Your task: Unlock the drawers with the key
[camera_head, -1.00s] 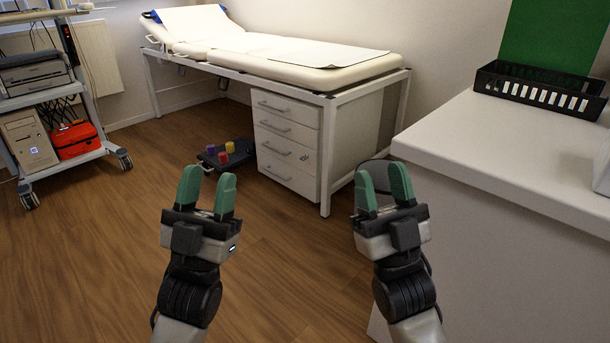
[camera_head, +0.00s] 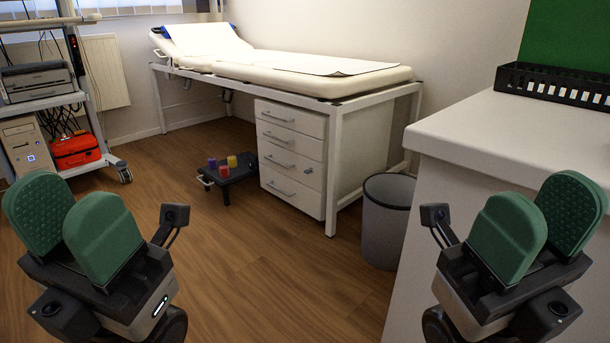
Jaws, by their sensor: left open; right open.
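A white drawer unit (camera_head: 291,155) with several drawers and bar handles stands under the examination bed. All its drawers look shut. A small metallic spot (camera_head: 309,171), perhaps a lock or key, shows at the right of the third drawer front; it is too small to tell which. No separate key can be made out. My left gripper (camera_head: 70,225) is open and empty at the lower left, well in front of the drawers. My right gripper (camera_head: 540,225) is open and empty at the lower right, in front of the white counter.
The examination bed (camera_head: 300,74) stands over the drawers. A low black platform (camera_head: 236,173) with coloured pieces is left of them. A grey bin (camera_head: 385,220) stands between drawers and white counter (camera_head: 490,128). A cart (camera_head: 95,110) is at left. The middle floor is clear.

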